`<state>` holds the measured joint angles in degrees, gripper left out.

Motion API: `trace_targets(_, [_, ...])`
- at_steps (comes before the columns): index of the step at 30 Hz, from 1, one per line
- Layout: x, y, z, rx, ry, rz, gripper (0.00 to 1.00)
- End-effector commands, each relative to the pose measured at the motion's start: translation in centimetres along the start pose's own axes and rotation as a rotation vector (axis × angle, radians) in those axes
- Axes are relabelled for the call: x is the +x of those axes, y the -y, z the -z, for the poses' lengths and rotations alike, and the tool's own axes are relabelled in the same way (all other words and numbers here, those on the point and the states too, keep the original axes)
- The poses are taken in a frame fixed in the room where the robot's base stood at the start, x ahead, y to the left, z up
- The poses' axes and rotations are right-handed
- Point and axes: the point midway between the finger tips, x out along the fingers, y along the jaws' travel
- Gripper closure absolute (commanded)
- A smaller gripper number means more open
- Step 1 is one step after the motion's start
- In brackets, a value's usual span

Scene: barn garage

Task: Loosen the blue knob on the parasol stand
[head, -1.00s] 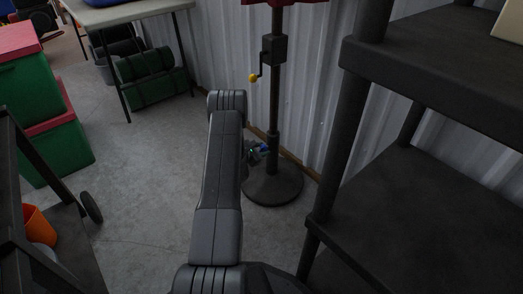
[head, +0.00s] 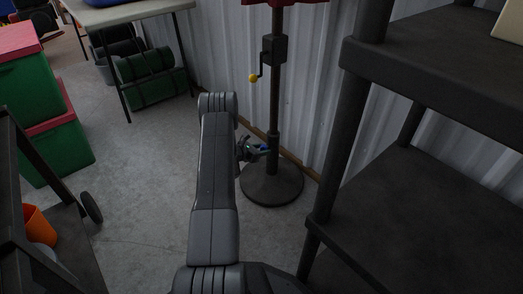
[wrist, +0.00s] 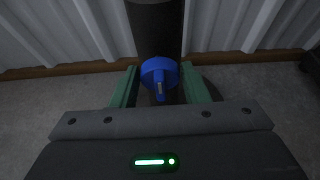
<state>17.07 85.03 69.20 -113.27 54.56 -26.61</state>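The parasol stand has a dark pole (head: 274,110) on a round base (head: 271,186). Its blue knob (head: 264,147) sticks out from the lower pole towards my gripper (head: 254,149). The green fingers of my gripper (wrist: 160,76) stand apart, one on each side of the knob. Small gaps show between fingers and knob. My arm hides part of the gripper in the head view.
A dark shelf (head: 440,185) stands close on the right. Corrugated wall (head: 225,50) is behind. Green boxes (head: 62,140) stand at left; concrete floor (head: 140,160) between is clear.

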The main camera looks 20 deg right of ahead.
Motion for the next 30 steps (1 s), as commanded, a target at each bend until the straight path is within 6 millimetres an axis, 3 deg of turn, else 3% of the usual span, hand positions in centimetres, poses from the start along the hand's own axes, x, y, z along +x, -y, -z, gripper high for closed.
trace_targets(2, [0.0,0.0,0.0,0.000,0.000,0.000,0.42])
trace_targets(14, [-0.8,0.0,-0.1,-0.001,-0.001,-0.001,0.42])
trace_targets(30, [-11.8,-0.1,-0.2,-0.001,-0.001,-0.002,0.42])
